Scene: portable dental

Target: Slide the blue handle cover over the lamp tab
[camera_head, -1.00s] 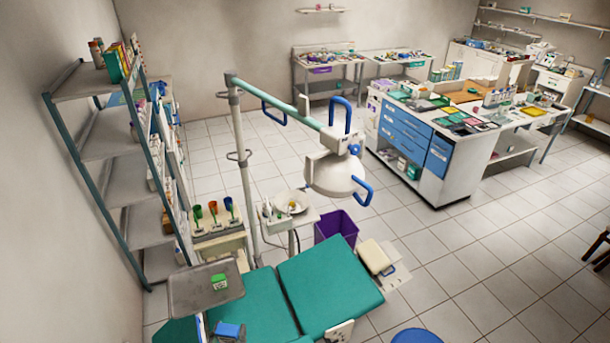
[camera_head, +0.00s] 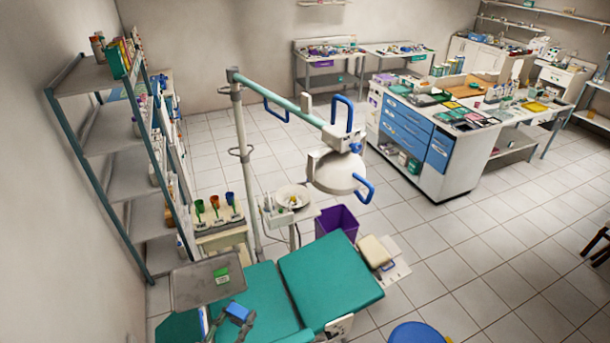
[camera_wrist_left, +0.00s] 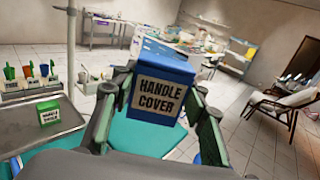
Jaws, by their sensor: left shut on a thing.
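The blue handle cover (camera_wrist_left: 160,66), with a pale label reading "HANDLE COVER", is upright between the two fingers of my left gripper (camera_wrist_left: 157,108) in the left wrist view. The gripper is shut on it. In the head view the cover (camera_head: 237,311) and my left gripper (camera_head: 243,324) are low, over the teal chair and right of the metal tray. The white dental lamp (camera_head: 333,172), with blue loop handles, hangs from a jointed arm farther back, up and right of the cover. I cannot clearly make out the lamp tab. My right gripper is out of view.
A green labelled box (camera_head: 221,275) sits on the metal tray (camera_head: 190,293). The teal dental chair (camera_head: 328,280) lies under the lamp. The lamp pole (camera_head: 243,165) stands behind the tray. A shelf rack (camera_head: 110,140) lines the left wall. Floor is open at right.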

